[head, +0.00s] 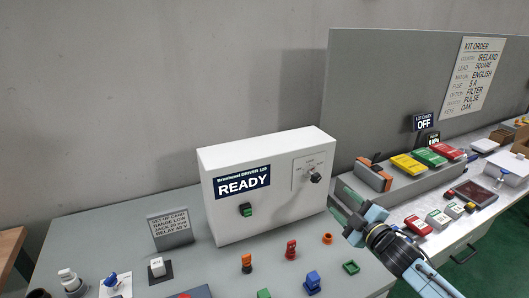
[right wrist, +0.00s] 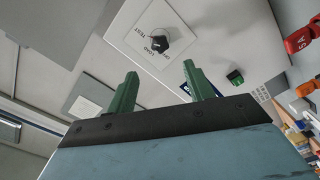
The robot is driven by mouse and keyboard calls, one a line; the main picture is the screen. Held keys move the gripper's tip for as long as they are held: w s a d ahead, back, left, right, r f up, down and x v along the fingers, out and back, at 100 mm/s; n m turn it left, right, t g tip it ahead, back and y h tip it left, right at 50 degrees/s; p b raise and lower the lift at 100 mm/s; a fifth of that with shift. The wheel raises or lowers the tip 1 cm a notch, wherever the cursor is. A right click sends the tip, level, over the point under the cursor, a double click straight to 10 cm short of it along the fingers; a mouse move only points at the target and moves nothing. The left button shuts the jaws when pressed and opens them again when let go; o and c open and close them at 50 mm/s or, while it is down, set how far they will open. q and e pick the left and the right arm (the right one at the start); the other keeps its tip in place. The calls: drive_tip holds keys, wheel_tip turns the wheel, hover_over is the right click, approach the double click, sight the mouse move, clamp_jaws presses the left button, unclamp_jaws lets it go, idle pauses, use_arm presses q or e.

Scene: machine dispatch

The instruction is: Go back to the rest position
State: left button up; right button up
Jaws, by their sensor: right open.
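My right gripper (head: 345,203) is in front of the right side of the white driver box (head: 240,214), below its round black knob (head: 315,177). Its green fingers are apart and empty in the right wrist view (right wrist: 160,90). The knob also shows in the right wrist view (right wrist: 159,43), beyond the fingers and apart from them. The box's display (head: 242,182) reads READY. My left gripper is not in view.
A sign (head: 170,228) and several small switches and plugs stand on the bench left and in front of the box. A grey partition (head: 390,85) stands behind. Red, green and yellow boxes (head: 428,157) lie on a rack at right.

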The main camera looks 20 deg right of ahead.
drive_tip(key=s+a+f+m+g+h, duration=0.2)
drive_tip(key=s+a+f+m+g, duration=0.5)
drive_tip(key=s+a+f, duration=0.4)
drive_tip(key=s+a+m+g, duration=0.1)
drive_tip(key=s+a+g, duration=0.2)
drive_tip(key=s, duration=0.3)
drive_tip(key=s+a+m+g+y, duration=0.1)
drive_tip(key=s+a+g, duration=0.1)
drive_tip(key=s, duration=0.4)
drive_tip(key=s+a+m+g, duration=0.1)
drive_tip(key=s+a+g, duration=0.2)
drive_tip(key=s, duration=0.4)
wheel_tip(320, 180, down, 30)
drive_tip(key=b, duration=0.6)
drive_tip(key=s+d+f+g+b, duration=0.1)
drive_tip(key=s+f+b, duration=0.1)
drive_tip(key=s+f, duration=0.6)
drive_tip(key=s+d+f+g+b, duration=0.1)
drive_tip(key=s+d+f+b, duration=0.1)
drive_tip(key=s+f, duration=0.7)
wheel_tip(320, 180, down, 3)
drive_tip(key=shift+s+d+f+b, duration=0.15)
drive_tip(key=shift+s+d+b, duration=0.1)
drive_tip(key=shift+s+b, duration=0.05)
